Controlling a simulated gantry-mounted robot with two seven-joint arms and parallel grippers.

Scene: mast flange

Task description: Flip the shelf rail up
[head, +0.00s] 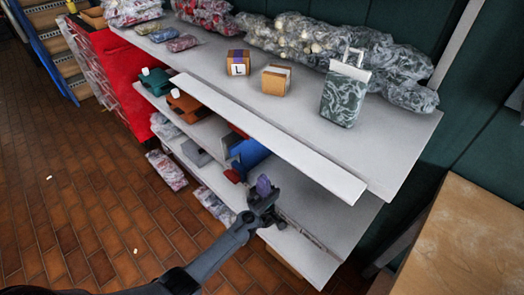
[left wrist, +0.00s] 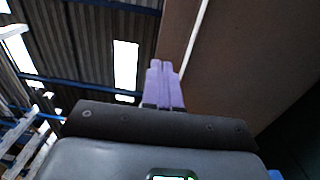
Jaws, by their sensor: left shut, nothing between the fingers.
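The shelf rail (head: 270,137) is a long white strip along the front edge of the upper shelf (head: 300,125). It looks folded down, lying outward in front of the shelf edge. My left gripper (head: 264,184) is in front of the lower shelf, below the rail in the picture, with its purple fingers pointing up. The fingers are shut and empty. In the left wrist view the fingers (left wrist: 165,82) are together beside a brown surface, which seems to be the shelf's underside. I cannot tell whether they touch the rail. My right gripper is out of view.
On the upper shelf stand a patterned bag (head: 345,95), two small boxes (head: 275,80) and several wrapped bundles. A blue item (head: 250,153) lies on the lower shelf near my gripper. A wooden table (head: 465,240) is at right. The tiled floor at left is mostly clear.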

